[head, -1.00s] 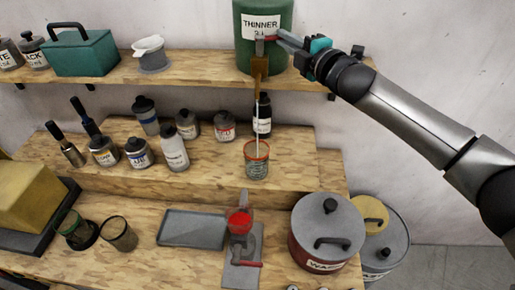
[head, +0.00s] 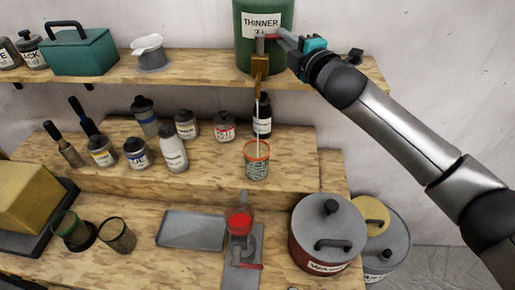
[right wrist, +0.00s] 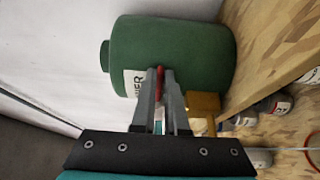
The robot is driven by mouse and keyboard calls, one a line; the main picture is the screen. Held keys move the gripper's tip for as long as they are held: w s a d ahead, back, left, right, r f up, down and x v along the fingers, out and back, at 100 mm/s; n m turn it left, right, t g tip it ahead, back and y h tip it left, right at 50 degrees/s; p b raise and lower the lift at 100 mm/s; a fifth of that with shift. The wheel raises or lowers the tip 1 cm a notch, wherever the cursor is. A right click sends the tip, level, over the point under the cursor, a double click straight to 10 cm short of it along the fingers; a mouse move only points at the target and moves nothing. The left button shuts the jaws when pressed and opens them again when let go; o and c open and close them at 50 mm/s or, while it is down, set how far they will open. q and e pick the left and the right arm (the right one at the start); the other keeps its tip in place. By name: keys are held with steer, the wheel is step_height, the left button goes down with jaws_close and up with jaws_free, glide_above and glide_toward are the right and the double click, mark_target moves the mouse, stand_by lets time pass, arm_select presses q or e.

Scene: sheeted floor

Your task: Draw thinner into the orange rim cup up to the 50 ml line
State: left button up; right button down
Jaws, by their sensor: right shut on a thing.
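The green thinner drum (head: 262,55) stands on the upper shelf; its label also shows in the right wrist view (right wrist: 133,83). Its brass tap (head: 259,68) points down over the shelf edge. My right gripper (head: 279,38) is shut on the tap's red lever (right wrist: 160,82). A thin pale stream (head: 257,112) falls from the tap into the orange rim cup (head: 256,162), which stands upright on the step below. The cup has dark markings on its wall; the liquid level against the 50 ml line is too small to read. My left gripper is not in view.
A dark bottle (head: 263,118) stands just behind the cup. Several labelled bottles and jars (head: 174,155) stand to its left. Below are a grey tray (head: 192,230), a device with a red top (head: 240,224) and a red waste can (head: 328,235). The step right of the cup is clear.

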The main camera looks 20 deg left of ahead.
steer(key=shift+s+a+r+m+t+h+b, duration=0.15)
steer(key=shift+s+a+m+t+h+b, duration=0.15)
steer(key=shift+s+m+t+h, duration=0.4)
steer(key=shift+w, duration=0.15)
steer(key=shift+s+a+m+h, duration=0.1)
steer(key=shift+s+m+h, duration=0.2)
steer(key=shift+h, duration=0.3)
steer(key=c, duration=1.4)
jaws_free()
steer(key=shift+t+h, duration=0.3)
steer(key=o, duration=0.3)
steer(key=shift+a, duration=0.1)
steer(key=shift+o, duration=1.2)
steer(key=shift+w+d, duration=0.15)
steer(key=shift+d, duration=0.1)
steer(key=shift+f, duration=0.2)
steer(key=b+v, duration=0.2)
steer(key=v, duration=1.3)
steer(key=shift+b, duration=0.4)
